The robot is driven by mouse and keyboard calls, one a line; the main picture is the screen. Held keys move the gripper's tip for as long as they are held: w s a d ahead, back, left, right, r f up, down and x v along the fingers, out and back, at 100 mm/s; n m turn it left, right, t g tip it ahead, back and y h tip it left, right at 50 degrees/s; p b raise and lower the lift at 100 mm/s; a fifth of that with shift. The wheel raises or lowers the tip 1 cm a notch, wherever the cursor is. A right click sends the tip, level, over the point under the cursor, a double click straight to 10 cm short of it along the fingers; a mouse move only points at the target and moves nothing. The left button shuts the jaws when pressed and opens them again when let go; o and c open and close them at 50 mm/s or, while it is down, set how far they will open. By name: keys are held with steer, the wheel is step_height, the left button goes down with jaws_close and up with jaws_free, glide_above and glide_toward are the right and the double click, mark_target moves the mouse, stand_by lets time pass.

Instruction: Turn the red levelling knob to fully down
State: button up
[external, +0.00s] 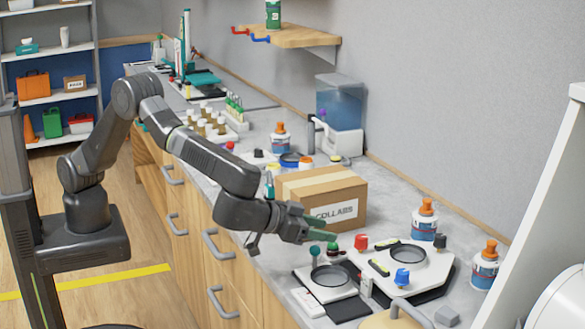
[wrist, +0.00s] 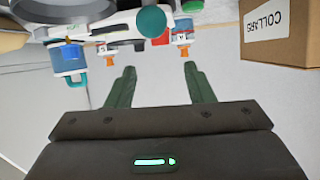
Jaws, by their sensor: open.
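The red levelling knob (external: 361,242) stands at the back left corner of a white instrument plate (external: 425,287) with a round dark window in the external view. My gripper (external: 322,236) is in front of the cardboard box, to the left of the red knob and apart from it. In the wrist view my gripper (wrist: 158,82) is open, its two green fingers apart with nothing between them. A teal round knob (wrist: 151,20) shows beyond the fingers there.
A cardboard box (external: 335,187) stands directly behind my gripper. A blue knob (external: 402,278) and a black knob (external: 440,241) are on the same plate. A smaller device with a teal knob (external: 315,250) lies below my gripper. Orange-capped bottles (external: 425,220) stand behind the plate.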

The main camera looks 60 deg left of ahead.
mark_target(359, 237)
steer(key=p+x, duration=0.3)
steer(key=x, duration=0.8)
steer(key=shift+w+f+p, duration=0.15)
steer(key=shift+w+p, duration=0.05)
steer(key=shift+p, duration=0.1)
steer(key=shift+c, duration=0.2)
steer(key=c, duration=1)
